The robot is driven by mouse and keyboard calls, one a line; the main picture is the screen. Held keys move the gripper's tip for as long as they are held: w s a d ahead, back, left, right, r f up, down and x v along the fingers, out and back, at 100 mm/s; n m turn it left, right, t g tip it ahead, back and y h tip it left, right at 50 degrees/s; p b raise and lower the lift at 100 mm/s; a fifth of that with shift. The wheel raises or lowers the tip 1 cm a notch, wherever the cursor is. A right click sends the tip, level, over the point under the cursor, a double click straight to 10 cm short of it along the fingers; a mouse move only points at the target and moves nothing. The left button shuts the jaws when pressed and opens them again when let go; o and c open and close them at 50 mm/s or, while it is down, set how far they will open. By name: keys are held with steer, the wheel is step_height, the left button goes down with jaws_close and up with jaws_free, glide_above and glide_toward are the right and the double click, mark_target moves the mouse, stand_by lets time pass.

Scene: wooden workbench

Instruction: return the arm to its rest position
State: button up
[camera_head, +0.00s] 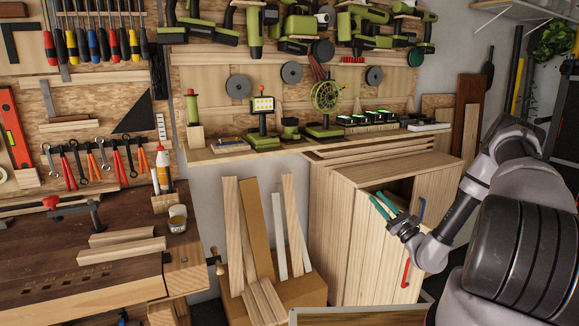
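My arm (462,215) comes in from the right side and bends down toward the wooden cabinet (340,235). My gripper (376,200) is at its end, in front of the cabinet's upper part, near a dark opening (398,187). Its two teal fingers point up and left with a gap between them, and nothing shows between them. The gripper looks open and empty. Whether it touches the cabinet cannot be told from this view.
The cabinet front bears a blue handle (422,209) and a red handle (405,273). Wooden boards (233,230) stand in a cardboard box left of the cabinet. A workbench (120,280) is at left. A shelf (225,152) with tools runs along the back wall.

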steer(key=s+a+r+n+g+y, duration=0.2)
steer(key=s+a+r+n+g, duration=0.5)
steer(key=r+n+g, duration=0.25)
steer(key=s+a+r+n+g+y, duration=0.1)
steer(key=s+a+r+n+g, duration=0.6)
steer(key=r+n+g, duration=0.3)
steer(key=s+d+r+n+t+h, duration=0.1)
steer(key=s+d+r+t+h, duration=0.2)
steer(key=s+r+h, duration=0.3)
steer(key=s+d+r+n+t+h, duration=0.1)
steer(key=s+d+r+t+h, duration=0.3)
steer(key=s+r+h, duration=0.3)
steer(key=s+d+r, duration=0.1)
steer(key=s+r, duration=0.2)
steer(key=shift+s+r+n, duration=0.15)
steer(key=shift+s+n, duration=0.2)
